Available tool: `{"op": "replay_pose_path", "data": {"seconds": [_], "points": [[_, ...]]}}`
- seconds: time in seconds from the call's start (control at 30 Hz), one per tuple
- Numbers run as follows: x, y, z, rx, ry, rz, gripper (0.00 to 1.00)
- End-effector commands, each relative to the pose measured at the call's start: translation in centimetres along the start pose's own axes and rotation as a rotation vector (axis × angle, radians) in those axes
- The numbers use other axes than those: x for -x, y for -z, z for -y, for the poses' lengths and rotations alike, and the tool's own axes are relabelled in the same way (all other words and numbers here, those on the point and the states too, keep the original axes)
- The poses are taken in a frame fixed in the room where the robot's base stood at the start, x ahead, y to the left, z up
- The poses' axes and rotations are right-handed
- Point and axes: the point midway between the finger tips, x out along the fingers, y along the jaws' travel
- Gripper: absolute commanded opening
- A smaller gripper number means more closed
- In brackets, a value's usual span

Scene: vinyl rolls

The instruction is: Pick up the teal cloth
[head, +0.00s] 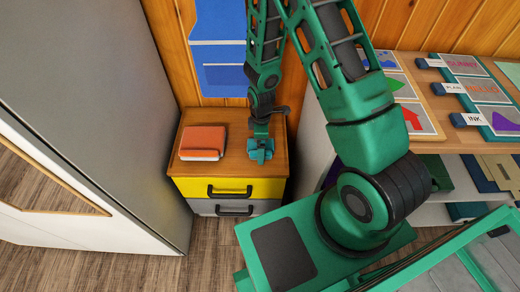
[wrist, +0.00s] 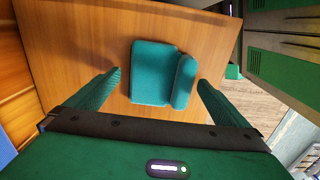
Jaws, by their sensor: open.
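The teal cloth (wrist: 155,75) lies folded on a wooden cabinet top, with a thicker fold along its right side. In the wrist view it sits between the two spread fingers of my gripper (wrist: 160,80), with bare wood showing on both sides of it. The fingers do not appear to touch it. In the head view my gripper (head: 261,142) points down over the front part of the cabinet top. There the teal shape at its tip blends with the fingers, so I cannot clearly separate the cloth.
An orange-red folded item (head: 202,141) lies on the cabinet top (head: 233,150) to the left of my gripper. The cabinet has a yellow drawer (head: 225,188) above a grey one. A tall grey panel (head: 110,100) stands left, and a display shelf (head: 455,120) stands right.

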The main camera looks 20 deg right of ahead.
Motion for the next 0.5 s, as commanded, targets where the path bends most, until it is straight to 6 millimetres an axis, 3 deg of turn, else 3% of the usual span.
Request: {"op": "replay_pose_path", "data": {"seconds": [0.33, 0.5], "points": [[-0.53, 0.03, -0.02, 0.000, -0.001, -0.001, 0.98], [-0.51, 0.04, -0.02, 0.000, -0.001, -0.001, 0.57]]}}
